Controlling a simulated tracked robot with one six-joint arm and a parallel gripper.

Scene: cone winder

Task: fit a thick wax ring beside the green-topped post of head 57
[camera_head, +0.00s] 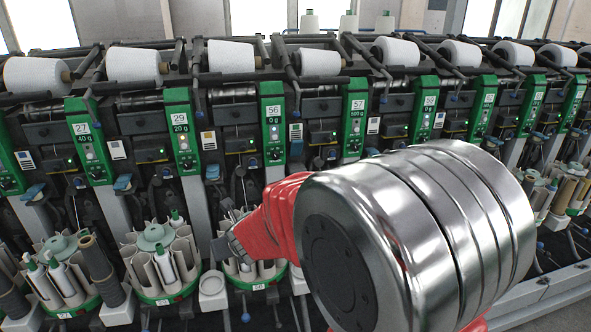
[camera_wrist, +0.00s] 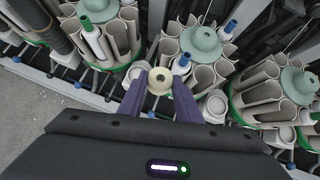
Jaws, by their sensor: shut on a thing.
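My gripper (camera_wrist: 159,88) is shut on a cream wax ring (camera_wrist: 160,86) with a dark centre hole, held between the purple fingers in the wrist view. In the head view my gripper (camera_head: 232,243) is low at the front, left of my arm. The head 57 panel (camera_head: 356,117) is green and reads 100 g. My arm covers the area below it, so the green-topped post of head 57 cannot be made out. A green-topped white piece (camera_wrist: 90,35) stands at upper left in the wrist view. Blue-topped pieces (camera_wrist: 182,63) stand just beyond the ring.
Round bobbin magazines (camera_head: 163,293) with grey tubes line the front. A white cup (camera_head: 212,284) stands beside my gripper, and another cup (camera_wrist: 214,106) shows right of my fingers. Panel 56 (camera_head: 272,123) is left of 57. Open floor (camera_wrist: 40,110) lies at lower left in the wrist view.

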